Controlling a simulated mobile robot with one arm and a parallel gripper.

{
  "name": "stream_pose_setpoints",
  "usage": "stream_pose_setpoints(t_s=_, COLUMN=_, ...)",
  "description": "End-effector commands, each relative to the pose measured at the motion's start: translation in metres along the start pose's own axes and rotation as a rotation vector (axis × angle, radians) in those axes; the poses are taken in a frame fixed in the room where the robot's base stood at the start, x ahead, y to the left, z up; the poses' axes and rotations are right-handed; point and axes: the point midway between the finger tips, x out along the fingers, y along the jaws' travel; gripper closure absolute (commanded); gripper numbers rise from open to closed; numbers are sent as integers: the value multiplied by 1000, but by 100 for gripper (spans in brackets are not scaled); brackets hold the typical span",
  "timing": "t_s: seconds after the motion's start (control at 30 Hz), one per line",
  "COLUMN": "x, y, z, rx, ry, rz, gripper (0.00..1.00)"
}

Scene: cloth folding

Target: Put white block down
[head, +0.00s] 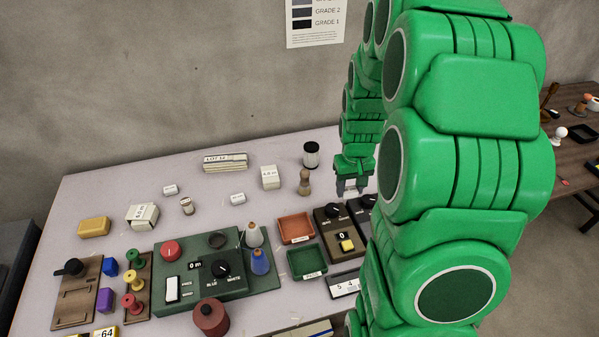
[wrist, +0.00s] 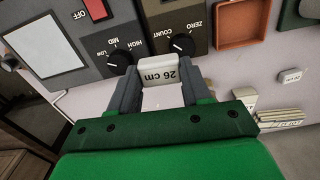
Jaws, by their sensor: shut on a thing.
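The white block (wrist: 160,72), labelled "26 cm", sits between the fingers of my gripper (wrist: 160,92) in the wrist view. The gripper is shut on it, with a finger on each side. In the head view my gripper (head: 354,190) hangs over the back right of the table, beside the wooden peg-like piece and behind the dark control boxes. The block is too small there to make out clearly. I cannot tell whether its underside touches the table.
Dark boxes with knobs (head: 331,220) stand just in front of the gripper. An orange tray (head: 296,228) and green tray (head: 307,262) lie to their left. A wooden piece (head: 304,183) and black-and-white spool (head: 311,155) stand nearby. Small white blocks (head: 238,199) lie left, with bare tabletop around.

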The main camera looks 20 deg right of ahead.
Motion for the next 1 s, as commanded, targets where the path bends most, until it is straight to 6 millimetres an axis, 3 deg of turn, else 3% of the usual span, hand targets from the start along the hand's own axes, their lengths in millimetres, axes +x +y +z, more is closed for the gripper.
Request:
stream_pose_setpoints(t_s=0.27, x=0, y=-5, z=-6, rx=-3, ry=-2, rz=1, gripper=81)
stream_pose_setpoints(t_s=0.43, x=-1, y=-26, z=-37, rx=-5, ry=0, rz=5, gripper=81)
stream_pose_setpoints(t_s=0.77, x=-5, y=-106, z=-112, rx=-14, ry=2, rz=13, gripper=81)
stream_pose_setpoints(t_s=1.0, x=-5, y=-180, z=-153, rx=-24, ry=1, rz=13, gripper=81)
